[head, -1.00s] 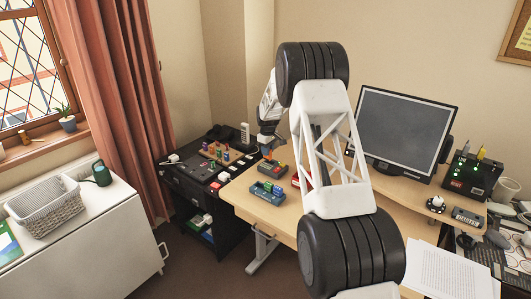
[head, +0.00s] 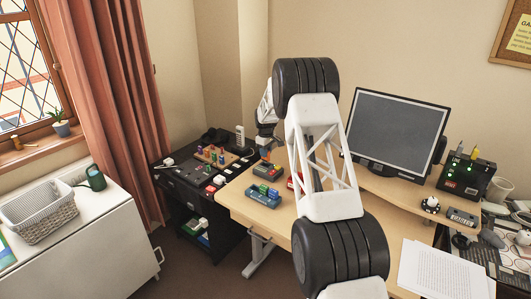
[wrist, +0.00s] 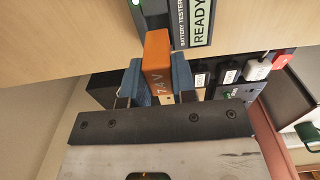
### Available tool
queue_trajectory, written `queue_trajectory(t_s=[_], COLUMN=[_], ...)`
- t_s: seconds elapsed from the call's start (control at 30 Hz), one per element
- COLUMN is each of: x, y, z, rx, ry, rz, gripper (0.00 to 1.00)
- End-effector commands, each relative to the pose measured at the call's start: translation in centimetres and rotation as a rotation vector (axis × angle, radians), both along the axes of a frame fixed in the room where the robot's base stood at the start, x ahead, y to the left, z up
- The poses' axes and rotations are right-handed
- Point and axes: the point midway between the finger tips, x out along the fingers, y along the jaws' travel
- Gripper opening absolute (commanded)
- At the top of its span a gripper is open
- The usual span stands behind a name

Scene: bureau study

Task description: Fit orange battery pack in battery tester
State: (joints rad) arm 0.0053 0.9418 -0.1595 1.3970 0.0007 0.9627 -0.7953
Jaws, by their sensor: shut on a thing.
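My gripper (wrist: 157,82) is shut on the orange battery pack (wrist: 157,52), marked 7.4 V, with a blue finger on each side. The pack's far end reaches the grey battery tester (wrist: 180,18), whose label reads READY and which has a green light. The pack overlaps the tester's edge in the wrist view; how far it is inside is hidden. In the head view my gripper (head: 266,143) is small and partly behind my arm, over the far left of the desk.
A black cabinet (head: 185,180) with several small items adjoins the desk at left. A monitor (head: 397,130) stands to the right. My arm hides part of the desk.

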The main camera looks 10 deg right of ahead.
Motion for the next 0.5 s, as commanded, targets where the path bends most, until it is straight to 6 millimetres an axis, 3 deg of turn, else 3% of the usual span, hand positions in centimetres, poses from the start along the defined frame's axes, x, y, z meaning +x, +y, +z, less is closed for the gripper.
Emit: queue_trajectory(t_s=[0.5], x=[0.0], y=[0.0], z=[-1.4], rx=[-0.001], ry=[-0.001], rz=[0.000], gripper=[0.06])
